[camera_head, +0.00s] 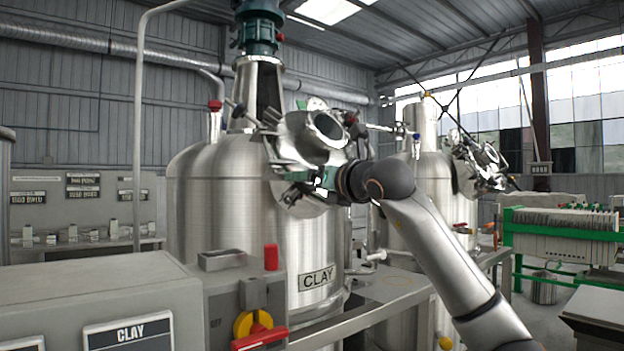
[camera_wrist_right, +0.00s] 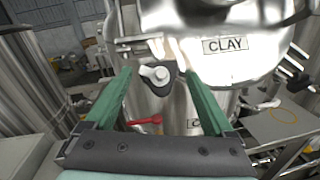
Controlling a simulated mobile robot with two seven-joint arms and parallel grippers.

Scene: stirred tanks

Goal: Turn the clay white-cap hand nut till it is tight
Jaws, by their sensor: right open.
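The clay tank (camera_head: 225,200) is a large steel vessel with a CLAY plate, and a round hatch (camera_head: 325,130) faces right near its top. In the right wrist view, a hand nut (camera_wrist_right: 158,75) with a pale round cap and a dark body shows between the two green fingers. My right gripper (camera_head: 305,186) is at the hatch's lower edge in the head view; its fingers also show in the wrist view (camera_wrist_right: 158,82). They are open, one on each side of the nut, with gaps visible. I cannot make out the nut in the head view. My left gripper is not in view.
A red handle (camera_wrist_right: 148,120) shows below the nut in the wrist view. A second steel tank (camera_head: 420,190) stands behind my right arm. A grey cabinet (camera_head: 90,295) with a yellow-and-red switch (camera_head: 255,328) is in front. A green-framed press (camera_head: 560,235) stands at right.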

